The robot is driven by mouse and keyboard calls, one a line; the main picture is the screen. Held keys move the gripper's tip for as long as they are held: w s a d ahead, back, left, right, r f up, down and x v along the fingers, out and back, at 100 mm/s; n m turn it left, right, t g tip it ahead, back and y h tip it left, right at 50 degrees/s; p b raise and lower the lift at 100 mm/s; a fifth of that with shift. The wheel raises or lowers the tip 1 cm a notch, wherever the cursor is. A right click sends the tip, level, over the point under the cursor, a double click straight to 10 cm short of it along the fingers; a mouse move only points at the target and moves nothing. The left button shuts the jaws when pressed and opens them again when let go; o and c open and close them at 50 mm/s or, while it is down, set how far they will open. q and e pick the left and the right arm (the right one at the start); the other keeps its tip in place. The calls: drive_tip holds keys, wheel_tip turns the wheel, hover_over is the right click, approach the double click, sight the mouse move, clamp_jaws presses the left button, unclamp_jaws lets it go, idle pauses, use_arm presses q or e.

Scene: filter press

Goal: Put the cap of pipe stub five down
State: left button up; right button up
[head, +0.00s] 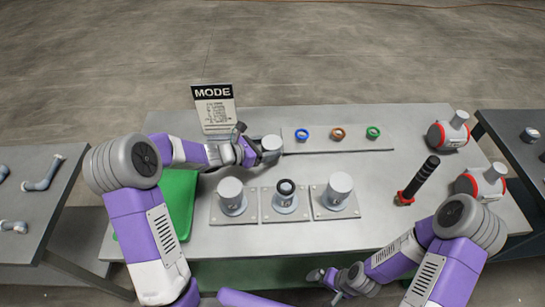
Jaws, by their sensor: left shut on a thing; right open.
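My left gripper (256,152) is shut on a pale grey cap (271,143), behind the row of stubs at the left end of a flat grey strip. I cannot tell whether the cap touches the table or strip. The middle pipe stub (286,189) stands uncapped on its square plate, its dark top showing. The left stub wears a grey cap (230,190), and the right stub wears another grey cap (340,186). The stub numbers are too small to read. My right gripper (322,276) is open and empty at the table's front edge.
A MODE sign (214,106) stands at the back left. A green tray (178,200) lies left.

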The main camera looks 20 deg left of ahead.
use_arm(q)
drive_tip(key=shift+f+b, duration=0.5)
drive_tip(key=shift+f, duration=1.4)
drive_tip(key=shift+f, duration=0.15)
drive_tip(key=o, duration=1)
drive_tip(key=p+v, duration=0.2)
drive_tip(key=v, duration=1)
drive_tip(key=shift+r, duration=0.2)
drive_tip(key=shift+r, duration=0.1)
